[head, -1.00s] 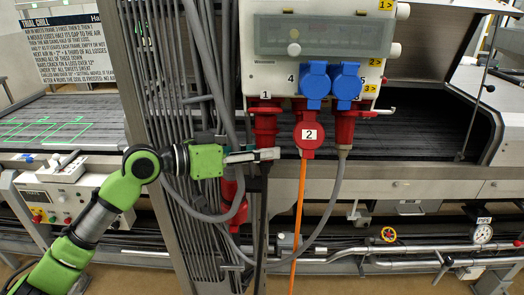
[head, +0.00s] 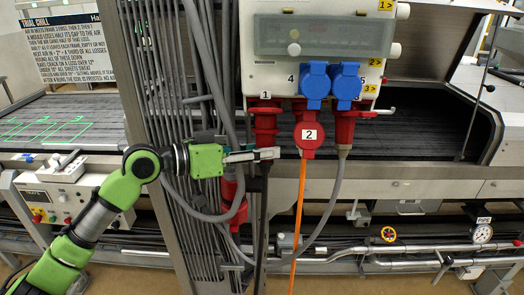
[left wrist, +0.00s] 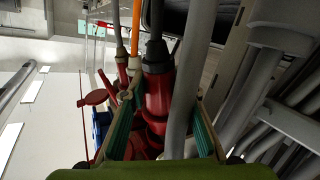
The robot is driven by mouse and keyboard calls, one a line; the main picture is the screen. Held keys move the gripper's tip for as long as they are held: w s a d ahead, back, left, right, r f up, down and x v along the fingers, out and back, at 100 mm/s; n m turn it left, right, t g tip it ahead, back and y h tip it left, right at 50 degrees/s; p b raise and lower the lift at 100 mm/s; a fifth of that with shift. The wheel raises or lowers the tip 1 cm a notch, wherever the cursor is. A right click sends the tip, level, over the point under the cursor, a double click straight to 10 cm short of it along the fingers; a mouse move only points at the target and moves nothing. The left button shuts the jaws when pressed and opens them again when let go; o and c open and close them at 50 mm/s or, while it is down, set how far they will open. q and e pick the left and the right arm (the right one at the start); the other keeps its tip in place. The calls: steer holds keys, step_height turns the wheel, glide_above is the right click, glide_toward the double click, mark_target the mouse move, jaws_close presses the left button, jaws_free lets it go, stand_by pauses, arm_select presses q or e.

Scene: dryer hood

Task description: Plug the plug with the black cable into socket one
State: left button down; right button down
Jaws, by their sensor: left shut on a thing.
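The red plug with the black cable (left wrist: 157,90) is between the two fingers of my left gripper (head: 270,154), which is shut on it. Its black cable (head: 264,190) hangs straight down below the fingers. Socket one (head: 265,108), red and labelled 1, is at the lower left of the white socket box. The plug is upright right below it, and the red parts run together in the head view. I cannot tell how deep the plug sits. A grey hose crosses close in front in the left wrist view. My right gripper is not in view.
A red plug on an orange cable (head: 308,140), labelled 2, and a red plug on a grey cable (head: 343,128) are to the right, under blue socket covers (head: 314,82). Another red plug (head: 232,192) hangs at the lower left. Grey hoses (head: 205,80) run close by the gripper.

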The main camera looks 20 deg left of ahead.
mark_target(259, 132)
arm_select(q)
steer(key=shift+w+r+p, duration=0.25)
steer(key=shift+r+p, duration=0.35)
steer(key=shift+r, duration=0.25)
steer(key=shift+w+a+r+p, duration=0.1)
steer(key=shift+w+r+p, duration=0.1)
steer(key=shift+r+p, duration=0.25)
steer(key=shift+w+a+r+p, duration=0.15)
steer(key=shift+r+p, duration=0.1)
steer(key=shift+r, duration=0.35)
steer(key=shift+w+r, duration=0.1)
steer(key=shift+r, duration=0.2)
steer(key=c, duration=1.5)
jaws_free()
steer(key=shift+f, duration=0.15)
steer(key=shift+f, duration=0.1)
steer(key=shift+s+a, duration=0.2)
steer(key=v, duration=1.1)
steer(key=shift+s+a+r, duration=0.1)
steer(key=shift+s+r, duration=0.1)
steer(key=shift+r, duration=0.05)
